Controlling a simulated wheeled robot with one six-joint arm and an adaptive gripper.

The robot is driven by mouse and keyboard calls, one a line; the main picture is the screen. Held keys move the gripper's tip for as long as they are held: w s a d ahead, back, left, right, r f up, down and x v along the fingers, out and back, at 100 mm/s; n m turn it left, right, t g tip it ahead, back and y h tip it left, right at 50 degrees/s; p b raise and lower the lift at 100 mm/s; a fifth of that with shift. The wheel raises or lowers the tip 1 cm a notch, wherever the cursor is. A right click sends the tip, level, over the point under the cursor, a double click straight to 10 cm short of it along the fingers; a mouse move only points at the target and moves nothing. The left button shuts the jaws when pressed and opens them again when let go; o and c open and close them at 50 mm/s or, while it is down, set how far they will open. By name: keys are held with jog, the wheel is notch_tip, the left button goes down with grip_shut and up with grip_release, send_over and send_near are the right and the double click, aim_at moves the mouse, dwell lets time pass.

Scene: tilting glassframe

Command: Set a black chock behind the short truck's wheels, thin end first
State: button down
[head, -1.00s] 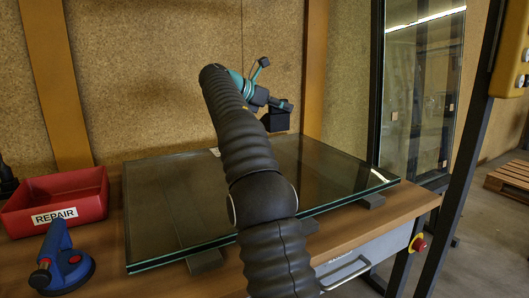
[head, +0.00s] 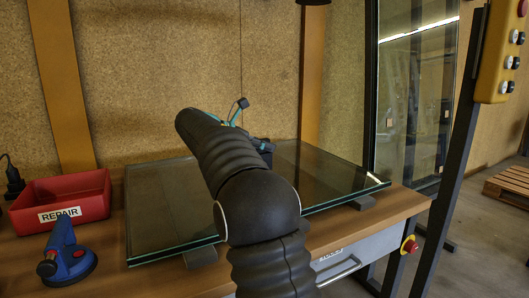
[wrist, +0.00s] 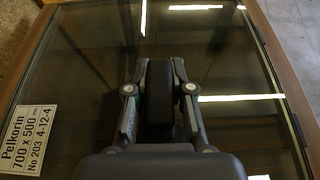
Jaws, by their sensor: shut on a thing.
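My gripper (wrist: 158,72) is shut on a black block (wrist: 158,100), which shows between its two fingers in the wrist view. The block looks like the black chock, but I cannot tell which of its ends is thin. The gripper is over the glass pane (wrist: 225,125); I cannot tell how high. In the head view my arm hides most of the gripper, and a small dark part of the gripper or block (head: 265,147) shows past it. No truck or wheels are in view.
The glass pane (head: 165,205) lies on dark supports on the wooden bench. A white label (wrist: 25,140) is on it. A red REPAIR bin (head: 85,190) and a blue suction lifter (head: 68,262) stand at left. A dark post (head: 462,125) with a yellow control box (head: 497,60) stands at right.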

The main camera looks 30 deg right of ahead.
jog(key=shift+f+b, duration=0.9)
jog(key=shift+f, duration=0.05)
jog(key=shift+r, duration=0.15)
jog(key=c, duration=1.5)
grip_release()
jog(key=o, duration=0.5)
